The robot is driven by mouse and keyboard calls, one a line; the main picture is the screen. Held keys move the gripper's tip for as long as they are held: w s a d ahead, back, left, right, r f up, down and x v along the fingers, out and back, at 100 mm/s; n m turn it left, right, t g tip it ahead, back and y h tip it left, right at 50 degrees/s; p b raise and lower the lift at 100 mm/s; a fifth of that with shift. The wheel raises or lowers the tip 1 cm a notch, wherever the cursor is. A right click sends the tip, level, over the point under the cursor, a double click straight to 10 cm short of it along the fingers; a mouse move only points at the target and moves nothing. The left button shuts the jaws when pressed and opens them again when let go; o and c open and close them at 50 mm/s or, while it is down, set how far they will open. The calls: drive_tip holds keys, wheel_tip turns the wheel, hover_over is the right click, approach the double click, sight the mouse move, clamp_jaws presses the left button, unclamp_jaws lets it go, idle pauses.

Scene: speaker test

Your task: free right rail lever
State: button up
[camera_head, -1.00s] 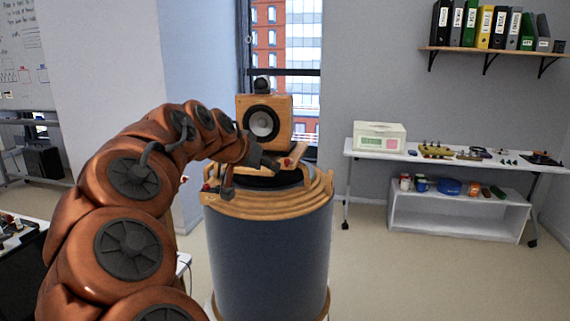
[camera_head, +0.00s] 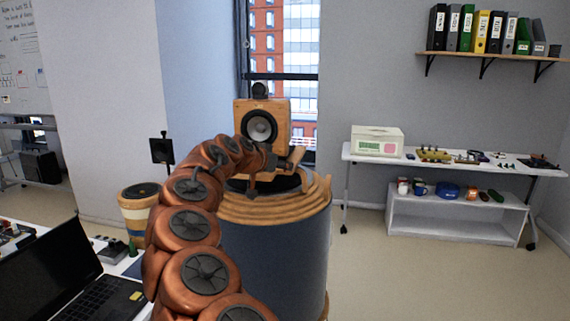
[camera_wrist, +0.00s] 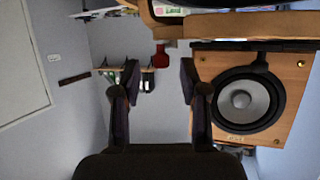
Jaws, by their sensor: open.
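A wooden speaker (camera_head: 262,124) with a grey cone stands over the top of a dark blue drum (camera_head: 285,250) with tan rings around its upper rim. It also shows at the right in the wrist view (camera_wrist: 282,118). A red lever-like handle (camera_wrist: 160,57) shows in the wrist view, just beyond my fingertips and between their lines. I cannot tell whether the fingers touch it. My gripper (camera_wrist: 157,78) is open, with nothing seen held. In the head view my gripper (camera_head: 261,173) is in front of the speaker, above the drum's rim. My arm hides the rim's left part.
A white bench (camera_head: 460,160) with a cream box (camera_head: 377,140) and small parts stands at the right. A binder shelf (camera_head: 490,53) hangs above it. An open laptop (camera_head: 75,270) is at the lower left, near a striped bucket (camera_head: 138,210). Floor right of the drum is clear.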

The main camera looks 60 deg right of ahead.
drive_tip(key=shift+p+x, duration=0.35)
drive_tip(key=shift+x, duration=1.3)
drive_tip(key=shift+w, duration=0.1)
clamp_jaws()
